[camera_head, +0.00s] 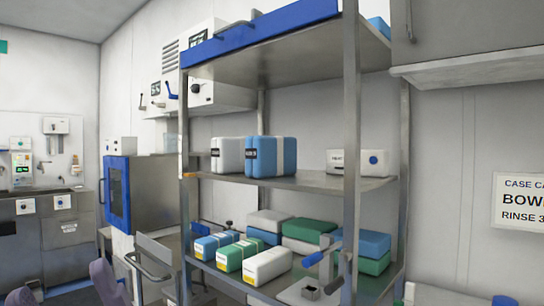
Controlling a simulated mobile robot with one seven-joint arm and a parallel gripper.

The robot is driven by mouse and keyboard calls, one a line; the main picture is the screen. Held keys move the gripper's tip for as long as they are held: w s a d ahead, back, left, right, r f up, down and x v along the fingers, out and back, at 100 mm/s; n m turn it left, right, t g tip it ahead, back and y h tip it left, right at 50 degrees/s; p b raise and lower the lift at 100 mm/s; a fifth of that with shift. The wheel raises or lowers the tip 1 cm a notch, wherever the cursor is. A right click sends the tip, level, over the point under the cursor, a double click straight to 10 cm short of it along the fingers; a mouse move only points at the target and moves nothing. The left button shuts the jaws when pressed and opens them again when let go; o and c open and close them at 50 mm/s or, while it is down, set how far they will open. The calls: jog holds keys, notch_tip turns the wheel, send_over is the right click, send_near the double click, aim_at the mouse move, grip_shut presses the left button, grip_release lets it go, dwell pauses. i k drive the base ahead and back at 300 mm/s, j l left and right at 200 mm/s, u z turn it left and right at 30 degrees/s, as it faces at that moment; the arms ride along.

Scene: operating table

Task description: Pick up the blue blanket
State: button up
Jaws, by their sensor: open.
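Several blue items that could be the blue blanket are on a metal shelf rack; I cannot tell which one is meant. A blue-and-white wrapped bundle (270,156) with a dark label stands upright on the middle shelf, beside a white bundle (227,155). On the lower shelf, a blue folded block (368,241) lies on top of a green one (374,264), partly behind the front post. A smaller blue-and-white pack (210,245) lies at the lower shelf's left. My gripper is not in view.
The rack's front post (351,150) stands before the right part of the shelves. Green (241,254) and white (267,266) packs lie at the lower shelf's front. A blue-doored cabinet (118,195) stands left of the rack. Purple-grey shapes (106,284) show at bottom left.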

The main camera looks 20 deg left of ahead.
aim_at(267, 156)
jog(key=i+j, duration=0.1)
jog(key=j, duration=0.4)
jog(key=i+j, duration=0.1)
jog(key=j, duration=0.35)
jog(key=i+j, duration=0.1)
jog(key=j, duration=0.4)
jog(key=i+j, duration=0.15)
jog(key=j, duration=0.35)
jog(key=i+j, duration=0.1)
jog(key=j, duration=0.35)
jog(key=i+j, duration=0.1)
jog(key=j, duration=0.4)
